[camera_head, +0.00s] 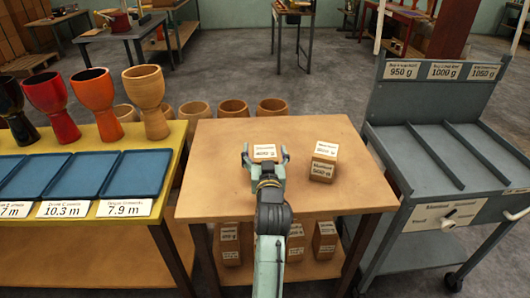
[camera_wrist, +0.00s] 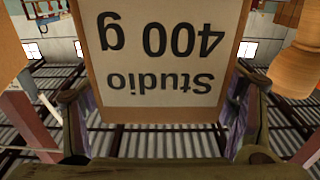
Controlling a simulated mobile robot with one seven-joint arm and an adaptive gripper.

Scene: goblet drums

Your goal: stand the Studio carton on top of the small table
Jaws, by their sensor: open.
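The Studio carton (camera_head: 264,151) is a small tan box with white labels, at the middle of the small wooden table (camera_head: 225,185). In the wrist view the carton (camera_wrist: 150,45) fills the centre, its "Studio 400 g" label upside down. My gripper (camera_head: 265,158) is open, with one finger on each side of the carton. In the wrist view the fingers of my gripper (camera_wrist: 160,108) flank the carton's edges. The carton's near lower part is hidden by my gripper in the head view, so I cannot tell if its base touches the tabletop.
A second carton marked 500 g (camera_head: 323,163) stands to the right on the same tabletop. More cartons (camera_head: 325,240) stand on the shelf below. A yellow table with drums and blue trays (camera_head: 135,172) is at left; a grey cart (camera_head: 425,155) is at right.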

